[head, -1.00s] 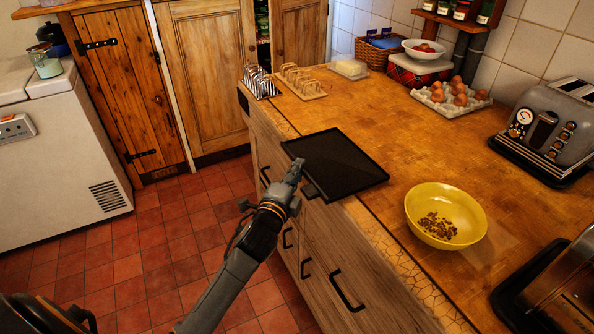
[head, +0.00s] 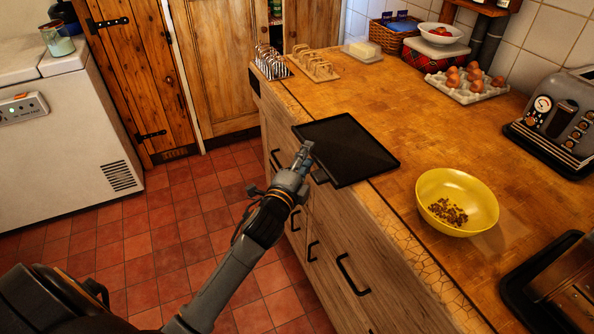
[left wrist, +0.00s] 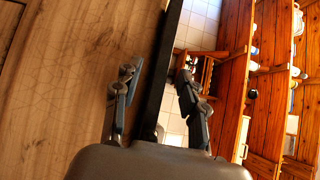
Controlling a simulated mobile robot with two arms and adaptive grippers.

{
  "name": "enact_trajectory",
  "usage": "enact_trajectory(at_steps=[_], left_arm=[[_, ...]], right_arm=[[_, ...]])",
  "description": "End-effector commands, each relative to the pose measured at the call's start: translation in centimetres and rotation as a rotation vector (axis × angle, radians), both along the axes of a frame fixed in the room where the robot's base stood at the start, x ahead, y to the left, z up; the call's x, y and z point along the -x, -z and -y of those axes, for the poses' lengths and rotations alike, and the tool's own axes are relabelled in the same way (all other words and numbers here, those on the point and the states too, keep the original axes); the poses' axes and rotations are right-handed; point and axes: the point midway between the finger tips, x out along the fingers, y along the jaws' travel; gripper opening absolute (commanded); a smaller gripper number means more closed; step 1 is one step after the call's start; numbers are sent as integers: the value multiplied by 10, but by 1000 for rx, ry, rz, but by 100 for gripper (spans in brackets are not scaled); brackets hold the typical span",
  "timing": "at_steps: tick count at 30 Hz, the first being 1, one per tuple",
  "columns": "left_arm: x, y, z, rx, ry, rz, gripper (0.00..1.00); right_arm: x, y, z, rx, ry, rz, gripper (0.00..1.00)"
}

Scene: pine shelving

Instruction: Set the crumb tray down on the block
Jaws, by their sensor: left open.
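The crumb tray (head: 352,144) is a flat black rectangle with a low rim and a small tab at its near edge. It lies flat on the wooden block worktop (head: 405,150), by the front edge. My left gripper (head: 304,158) is at the tray's near left side, beside the tab. Its fingers are open. In the left wrist view the tray (left wrist: 166,50) is a dark strip seen edge-on between the two spread fingers (left wrist: 156,76), with a gap on either side. My right gripper is not in view.
A yellow bowl (head: 476,192) with brown bits stands right of the tray. Toasters (head: 565,125) are at the right. Toast racks (head: 314,66), a butter dish (head: 362,48) and an egg carton (head: 458,92) stand further back. The worktop behind the tray is clear.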

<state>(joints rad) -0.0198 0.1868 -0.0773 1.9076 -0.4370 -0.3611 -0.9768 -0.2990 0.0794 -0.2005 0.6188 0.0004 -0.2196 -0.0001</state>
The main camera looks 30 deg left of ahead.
Motion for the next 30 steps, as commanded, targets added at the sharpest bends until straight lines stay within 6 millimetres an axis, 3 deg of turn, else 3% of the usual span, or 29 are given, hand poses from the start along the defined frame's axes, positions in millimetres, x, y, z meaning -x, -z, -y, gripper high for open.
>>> enact_trajectory(at_steps=[9, 15, 26, 29, 30], left_arm=[[63, 1, 4, 2, 0, -3, 42], [95, 0, 7, 2, 0, 0, 42], [110, -1, 7, 1, 0, 1, 42], [108, 11, 8, 21, 1, -22, 42], [107, 23, 8, 41, 2, -44, 42]], right_arm=[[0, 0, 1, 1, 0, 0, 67], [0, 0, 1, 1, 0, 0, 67], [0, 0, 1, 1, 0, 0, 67], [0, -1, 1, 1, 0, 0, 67], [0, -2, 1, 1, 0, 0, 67]])
